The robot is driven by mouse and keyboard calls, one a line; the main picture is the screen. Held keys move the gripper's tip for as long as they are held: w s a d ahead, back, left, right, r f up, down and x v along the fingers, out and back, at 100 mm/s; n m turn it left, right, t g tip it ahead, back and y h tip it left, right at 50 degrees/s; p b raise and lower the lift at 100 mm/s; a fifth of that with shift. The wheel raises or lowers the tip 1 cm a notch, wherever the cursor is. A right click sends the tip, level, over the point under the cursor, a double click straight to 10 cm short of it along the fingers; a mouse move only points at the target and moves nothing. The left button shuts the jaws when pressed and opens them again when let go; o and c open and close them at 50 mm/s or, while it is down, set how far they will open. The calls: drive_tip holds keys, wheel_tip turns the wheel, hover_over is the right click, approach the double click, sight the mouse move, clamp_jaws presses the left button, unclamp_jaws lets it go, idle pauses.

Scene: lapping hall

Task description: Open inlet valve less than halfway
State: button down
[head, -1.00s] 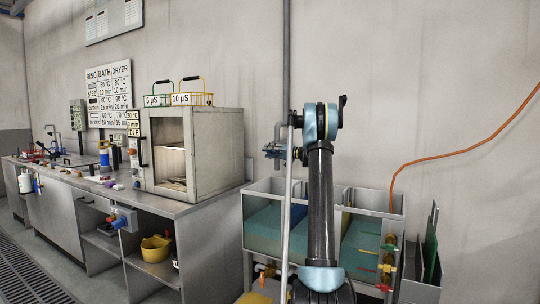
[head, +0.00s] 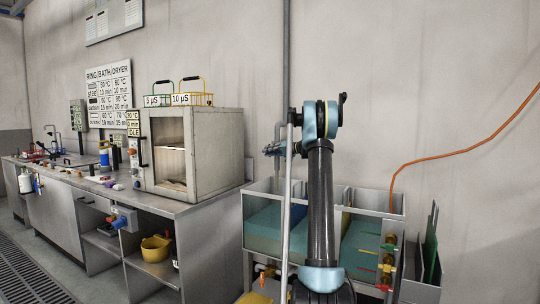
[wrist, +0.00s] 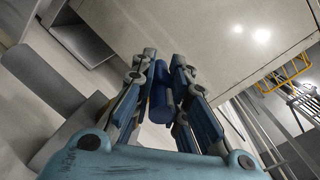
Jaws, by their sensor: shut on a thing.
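My gripper (wrist: 164,66) shows in the wrist view with its two fingers shut around a blue, rounded handle-like piece (wrist: 160,90). In the head view my gripper (head: 272,150) is left of the upright grey pipe, above the left end of the water tanks (head: 262,232). It is small there, and what it holds cannot be made out.
The dryer cabinet (head: 218,150) stands on the steel bench (head: 190,209) to the left, with wire baskets on top. Coloured valves (head: 388,258) sit at the tanks' right front. An orange hose (head: 450,150) hangs on the wall at right.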

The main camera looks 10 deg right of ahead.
drive_tip(key=shift+f+g+h, duration=0.1)
drive_tip(key=shift+g+h, duration=1.1)
drive_tip(key=shift+h, duration=0.5)
drive_tip(key=c, duration=1.6)
unclamp_jaws()
drive_tip(key=shift+o, duration=0.2)
drive_tip(key=shift+s+d, duration=0.1)
drive_tip(key=shift+d, duration=0.05)
drive_tip(key=v, duration=1.1)
drive_tip(key=shift+d, duration=0.25)
